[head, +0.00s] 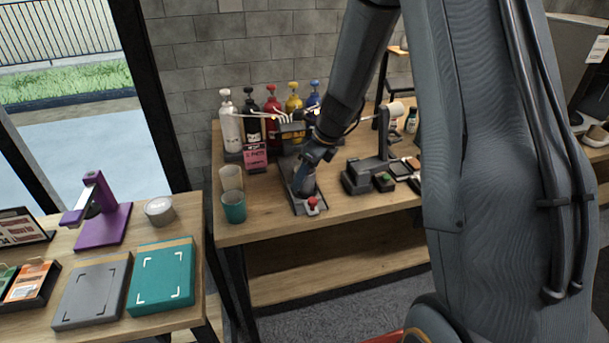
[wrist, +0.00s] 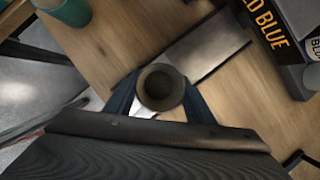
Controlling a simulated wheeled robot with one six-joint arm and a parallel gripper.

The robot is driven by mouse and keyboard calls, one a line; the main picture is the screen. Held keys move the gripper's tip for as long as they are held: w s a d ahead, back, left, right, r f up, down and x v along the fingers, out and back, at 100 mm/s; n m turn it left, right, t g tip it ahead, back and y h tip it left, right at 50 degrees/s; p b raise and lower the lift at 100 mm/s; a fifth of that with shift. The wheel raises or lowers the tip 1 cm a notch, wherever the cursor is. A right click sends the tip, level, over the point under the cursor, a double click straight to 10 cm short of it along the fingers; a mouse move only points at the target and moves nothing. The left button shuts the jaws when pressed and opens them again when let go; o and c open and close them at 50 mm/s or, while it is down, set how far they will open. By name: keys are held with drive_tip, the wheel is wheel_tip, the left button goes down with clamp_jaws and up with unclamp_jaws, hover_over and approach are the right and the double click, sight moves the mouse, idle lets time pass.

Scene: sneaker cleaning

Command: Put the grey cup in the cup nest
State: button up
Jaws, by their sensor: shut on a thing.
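The grey cup (wrist: 162,87) shows from above in the wrist view as a dark brown-grey round rim with a dark hollow. My gripper (wrist: 160,98) is shut on it, with one dark blue finger on each side. In the head view my gripper (head: 304,178) is low over the dark station on the wooden table, and the cup is mostly hidden there. A grey metal plate (wrist: 208,46) lies beyond the cup in the wrist view. I cannot tell whether the cup touches the surface under it. I cannot clearly make out the cup nest.
A teal cup (head: 234,208) and a cream cup (head: 231,178) stand at the table's left. A red button (head: 312,202) is in front of my gripper. Several coloured bottles (head: 272,112) stand behind. A dark device (head: 365,172) is close on the right.

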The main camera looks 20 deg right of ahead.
drive_tip(key=shift+f, duration=0.15)
drive_tip(key=o, duration=1)
drive_tip(key=shift+d+r, duration=0.1)
drive_tip(key=shift+r, duration=0.3)
drive_tip(key=b+v, duration=0.1)
drive_tip(key=v, duration=1)
drive_tip(key=shift+s+a+f+n+g+h, duration=0.35)
drive_tip(key=shift+s+a+f+n+h, duration=0.35)
drive_tip(key=shift+s+n, duration=3.4)
drive_tip(key=shift+s+a+f+n+g+h, duration=0.35)
drive_tip(key=shift+s+f+n, duration=0.6)
drive_tip(key=shift+s+n, duration=3.15)
drive_tip(key=shift+s+a+f+n+g+h, duration=0.3)
drive_tip(key=shift+s+a+f+n+h, duration=0.45)
drive_tip(key=shift+s+n, duration=3.35)
